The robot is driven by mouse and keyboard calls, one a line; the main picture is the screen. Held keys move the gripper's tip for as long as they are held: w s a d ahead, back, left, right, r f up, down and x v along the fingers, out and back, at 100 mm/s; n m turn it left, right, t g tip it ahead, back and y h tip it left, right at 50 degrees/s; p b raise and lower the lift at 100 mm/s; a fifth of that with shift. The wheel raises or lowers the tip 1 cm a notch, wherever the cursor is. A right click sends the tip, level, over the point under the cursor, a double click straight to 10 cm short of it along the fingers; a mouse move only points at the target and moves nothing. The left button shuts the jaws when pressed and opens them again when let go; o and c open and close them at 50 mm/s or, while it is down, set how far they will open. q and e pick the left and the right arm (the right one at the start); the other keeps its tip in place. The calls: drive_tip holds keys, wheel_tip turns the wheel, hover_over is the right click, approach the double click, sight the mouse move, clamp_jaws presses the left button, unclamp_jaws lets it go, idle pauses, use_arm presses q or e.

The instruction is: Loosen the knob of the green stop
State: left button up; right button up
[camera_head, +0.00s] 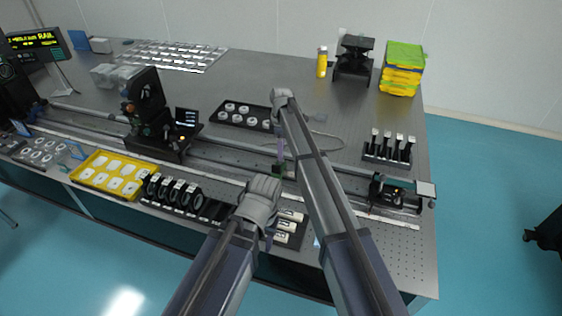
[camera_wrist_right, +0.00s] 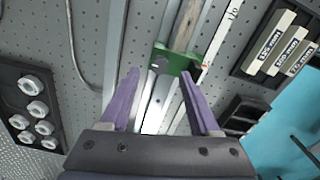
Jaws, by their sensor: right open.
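The green stop (camera_head: 279,170) sits on the long rail in the middle of the table, just below my right gripper (camera_head: 281,157). In the right wrist view the green stop (camera_wrist_right: 182,58) lies across the rail ahead of the fingertips. A small dark round part, perhaps its knob (camera_wrist_right: 160,65), shows at its left side. My right gripper (camera_wrist_right: 160,76) is open, its purple fingers apart with nothing between them. I cannot tell whether the fingertips touch the stop. My left arm's wrist (camera_head: 262,192) is over the table's front part; its fingers are not clear.
A black tray of white rings (camera_head: 238,114) lies behind the rail. Boxes with white labels (camera_head: 288,226) stand in front of it. A dark instrument (camera_head: 150,110) is on the rail to the left, and another carriage (camera_head: 395,193) at the right end.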

wheel_tip(320, 180, down, 4)
drive_tip(key=b, duration=0.3)
drive_tip(key=shift+f, duration=0.1)
clamp_jaws()
idle(0.4)
